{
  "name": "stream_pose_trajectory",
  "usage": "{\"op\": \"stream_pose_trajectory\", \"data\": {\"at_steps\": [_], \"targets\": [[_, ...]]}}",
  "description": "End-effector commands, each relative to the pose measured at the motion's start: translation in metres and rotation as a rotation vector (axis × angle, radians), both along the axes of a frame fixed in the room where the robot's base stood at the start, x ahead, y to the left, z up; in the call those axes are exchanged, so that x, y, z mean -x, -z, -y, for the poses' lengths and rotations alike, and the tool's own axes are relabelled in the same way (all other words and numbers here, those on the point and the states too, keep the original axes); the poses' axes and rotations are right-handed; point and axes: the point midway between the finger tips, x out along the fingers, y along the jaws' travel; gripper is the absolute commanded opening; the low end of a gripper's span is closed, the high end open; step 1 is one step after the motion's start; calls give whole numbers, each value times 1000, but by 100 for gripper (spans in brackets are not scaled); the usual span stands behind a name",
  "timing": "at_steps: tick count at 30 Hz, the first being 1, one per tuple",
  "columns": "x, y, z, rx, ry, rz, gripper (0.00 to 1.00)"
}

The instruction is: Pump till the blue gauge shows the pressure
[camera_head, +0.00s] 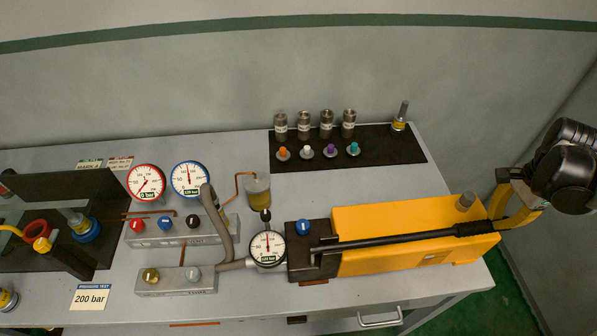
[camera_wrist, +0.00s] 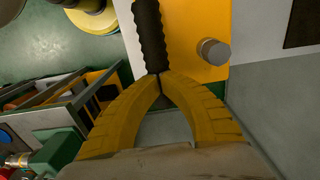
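The yellow hand pump (camera_head: 400,226) lies on the bench at the right, with a long black lever (camera_head: 400,239) along its front side. My gripper (camera_head: 491,224) is at the lever's right end. In the wrist view, its yellow fingers (camera_wrist: 159,76) come together at the end of the black ribbed grip (camera_wrist: 151,38); they look closed on it. The blue gauge (camera_head: 190,179) has its needle near upright; its small display looks like 228 bar, but is blurred. A card (camera_head: 90,298) reads 200 bar. The black-rimmed gauge (camera_head: 267,248) stands beside the pump.
The red gauge (camera_head: 146,182) reads 0 bar. Valve blocks with coloured knobs (camera_head: 192,221) and a grey hose (camera_head: 215,221) lie left of the pump. A black mat (camera_head: 390,153) holds fittings at the back. A dark vise station (camera_head: 80,190) stands at the left.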

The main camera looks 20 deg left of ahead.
Motion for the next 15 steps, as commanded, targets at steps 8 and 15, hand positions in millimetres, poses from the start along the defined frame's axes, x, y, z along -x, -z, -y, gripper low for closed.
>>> {"op": "stream_pose_trajectory", "data": {"at_steps": [8, 15], "targets": [[0, 10, 1, 1, 0, 0, 0], [0, 5, 1, 1, 0, 0, 0]]}}
